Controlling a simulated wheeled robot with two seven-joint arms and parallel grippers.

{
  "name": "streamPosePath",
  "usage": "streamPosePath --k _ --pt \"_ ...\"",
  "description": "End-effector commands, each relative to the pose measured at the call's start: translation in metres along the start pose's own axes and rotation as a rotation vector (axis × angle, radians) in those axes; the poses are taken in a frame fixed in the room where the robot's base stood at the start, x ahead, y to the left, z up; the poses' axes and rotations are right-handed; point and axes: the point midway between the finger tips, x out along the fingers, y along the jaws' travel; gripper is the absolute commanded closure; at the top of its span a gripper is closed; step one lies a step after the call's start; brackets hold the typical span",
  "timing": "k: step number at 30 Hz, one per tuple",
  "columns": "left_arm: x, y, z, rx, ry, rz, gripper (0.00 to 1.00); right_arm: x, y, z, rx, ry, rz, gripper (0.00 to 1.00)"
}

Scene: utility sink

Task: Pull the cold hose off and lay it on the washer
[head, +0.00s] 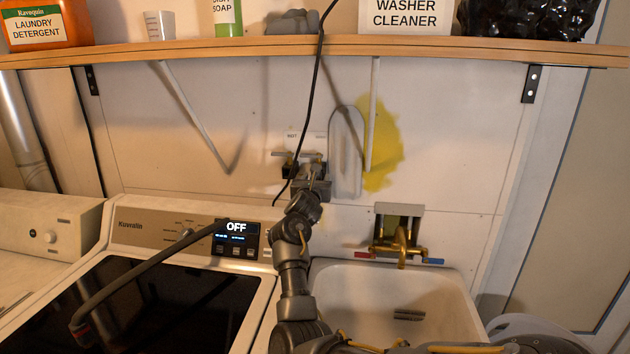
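The washer (130,230) has a dark glass lid and a lit panel reading OFF. A dark grey hose (150,262) lies slanting across its top, its red-marked free end over the lid. My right gripper (314,172) is up at the wall valves (290,158), above the washer's back right corner. Its fingers overlap the valve fittings, and I cannot tell whether they are shut on anything. I cannot make out the cold hose; my gripper and wrist cover part of the valve area. My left gripper is not in view.
A thin black cord (316,75) hangs from the shelf (250,48) past the valves. A brass faucet (402,243) stands over the white sink (440,300) to the right. A second appliance (45,235) is at left. The washer's lid (190,310) is mostly clear.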

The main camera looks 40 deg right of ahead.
Motion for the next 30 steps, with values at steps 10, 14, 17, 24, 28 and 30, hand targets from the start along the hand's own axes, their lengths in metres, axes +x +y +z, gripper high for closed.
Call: streamPosePath --k 10,14,17,24,28,30 --pt "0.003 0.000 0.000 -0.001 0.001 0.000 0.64 0.000 0.000 -0.001 0.001 0.000 0.000 0.49" --pt "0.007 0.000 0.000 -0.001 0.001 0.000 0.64 0.000 0.000 -0.002 0.002 0.000 0.000 0.49" --pt "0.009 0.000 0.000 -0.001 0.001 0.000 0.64 0.000 0.000 -0.002 0.001 0.000 0.000 0.49" --pt "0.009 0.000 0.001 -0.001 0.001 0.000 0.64 0.000 0.000 0.000 0.000 0.000 0.000 0.49" --pt "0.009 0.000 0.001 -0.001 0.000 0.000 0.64 0.000 0.000 0.000 0.000 0.000 0.000 0.49" --pt "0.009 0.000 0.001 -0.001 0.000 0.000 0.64 0.000 0.000 0.000 0.000 0.000 0.000 0.49"
